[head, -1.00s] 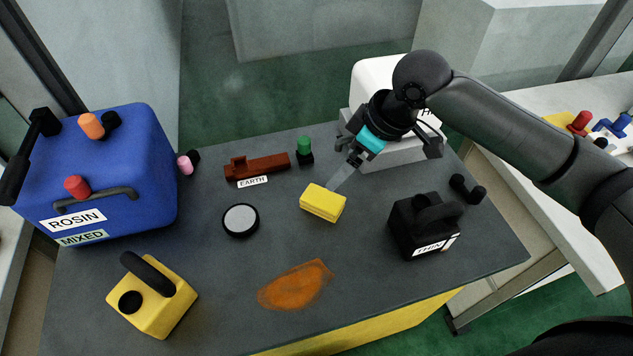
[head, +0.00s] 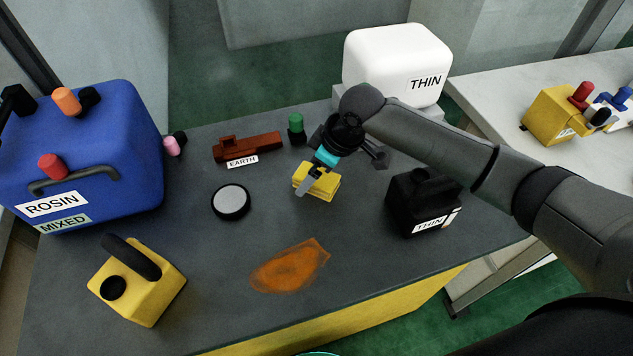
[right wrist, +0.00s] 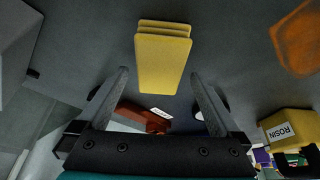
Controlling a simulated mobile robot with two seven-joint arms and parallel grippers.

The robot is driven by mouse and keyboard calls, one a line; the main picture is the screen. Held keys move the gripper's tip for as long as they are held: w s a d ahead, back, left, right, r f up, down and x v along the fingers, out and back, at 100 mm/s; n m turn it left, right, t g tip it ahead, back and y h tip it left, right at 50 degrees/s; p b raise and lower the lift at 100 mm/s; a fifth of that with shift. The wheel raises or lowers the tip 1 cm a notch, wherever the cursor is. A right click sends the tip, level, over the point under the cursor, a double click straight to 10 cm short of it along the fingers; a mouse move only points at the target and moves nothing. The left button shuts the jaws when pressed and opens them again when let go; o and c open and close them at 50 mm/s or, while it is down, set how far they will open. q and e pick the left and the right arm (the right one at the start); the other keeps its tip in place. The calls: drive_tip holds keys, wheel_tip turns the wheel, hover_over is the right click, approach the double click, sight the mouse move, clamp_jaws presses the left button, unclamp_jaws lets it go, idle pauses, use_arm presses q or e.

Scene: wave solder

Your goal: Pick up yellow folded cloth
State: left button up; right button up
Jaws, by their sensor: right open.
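The yellow folded cloth (head: 322,187) lies on the dark grey bench top (head: 215,265), near its middle. In the right wrist view the cloth (right wrist: 163,62) shows its folded layers, ahead of and between the two finger lines. My right gripper (head: 307,184) is over the cloth in the head view, with a finger crossing in front of it. In the right wrist view my right gripper (right wrist: 158,75) is open, with clear gaps on both sides of the cloth. Whether a finger touches the cloth I cannot tell. My left gripper is not in view.
Near the cloth are a round grey-topped disc (head: 230,202), a brown EARTH block (head: 247,148), a green-capped bottle (head: 296,128) and a black THIN can (head: 420,200). A blue ROSIN container (head: 85,150) and yellow can (head: 137,283) stand left. An orange stain (head: 290,268) lies in front.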

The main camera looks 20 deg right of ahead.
drive_tip(key=shift+w+a+f, duration=0.15)
drive_tip(key=shift+a+f, duration=0.05)
drive_tip(key=shift+f, duration=0.4)
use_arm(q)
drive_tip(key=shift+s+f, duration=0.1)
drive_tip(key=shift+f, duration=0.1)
use_arm(e)
drive_tip(key=shift+c, duration=1.4)
drive_tip(key=c, duration=1.2)
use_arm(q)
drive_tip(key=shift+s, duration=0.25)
use_arm(e)
drive_tip(key=shift+c, duration=0.2)
drive_tip(key=shift+r, duration=0.15)
